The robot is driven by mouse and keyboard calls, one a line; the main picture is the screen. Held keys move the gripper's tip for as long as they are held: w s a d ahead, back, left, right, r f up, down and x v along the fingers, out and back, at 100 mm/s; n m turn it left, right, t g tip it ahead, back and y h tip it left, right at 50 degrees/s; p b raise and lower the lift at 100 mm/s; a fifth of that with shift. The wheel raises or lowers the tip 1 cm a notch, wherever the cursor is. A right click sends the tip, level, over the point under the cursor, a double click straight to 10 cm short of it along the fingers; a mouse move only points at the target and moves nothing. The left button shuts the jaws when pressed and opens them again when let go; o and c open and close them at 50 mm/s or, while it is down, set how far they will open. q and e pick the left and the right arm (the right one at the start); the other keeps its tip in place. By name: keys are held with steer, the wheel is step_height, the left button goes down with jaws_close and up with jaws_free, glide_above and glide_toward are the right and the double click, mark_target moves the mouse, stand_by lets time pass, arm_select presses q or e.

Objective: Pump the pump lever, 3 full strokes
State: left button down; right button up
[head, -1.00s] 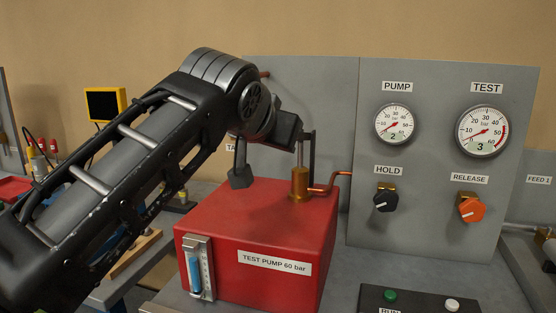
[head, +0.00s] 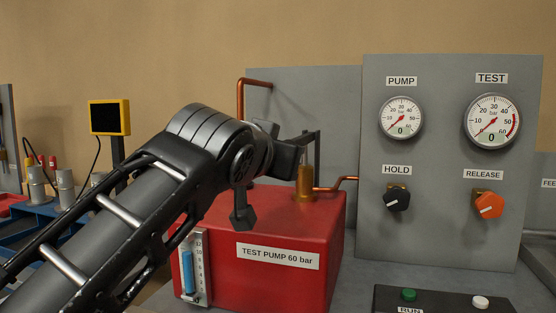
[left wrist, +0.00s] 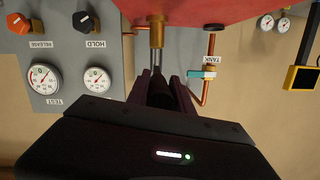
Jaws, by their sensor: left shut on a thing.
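The red test pump (head: 280,265) stands on the bench, with a brass cylinder (head: 305,183) on top. My left gripper (head: 300,147) is just above and left of the cylinder. It is shut on the dark pump lever (left wrist: 160,92), which shows between the fingers in the left wrist view. In the head view my wrist and the gripper hide most of the lever. The PUMP gauge (head: 401,118) and the TEST gauge (head: 492,121) both show 0. My right gripper is not in view.
A grey panel (head: 440,235) right of the pump carries a black HOLD knob (head: 397,200) and an orange RELEASE knob (head: 489,205). A button box (head: 445,300) is in front. A copper pipe (head: 240,98) rises behind. A yellow-framed screen (head: 109,117) stands at left.

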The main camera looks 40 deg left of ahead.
arm_select(q)
steer(key=shift+f, duration=0.4)
steer(key=c, duration=1.5)
jaws_free()
steer(key=o, duration=0.4)
steer(key=shift+r, duration=0.1)
steer(key=shift+s+r, duration=0.1)
steer(key=shift+s+d, duration=0.1)
steer(key=shift+s, duration=0.1)
steer(key=shift+v, duration=3.55)
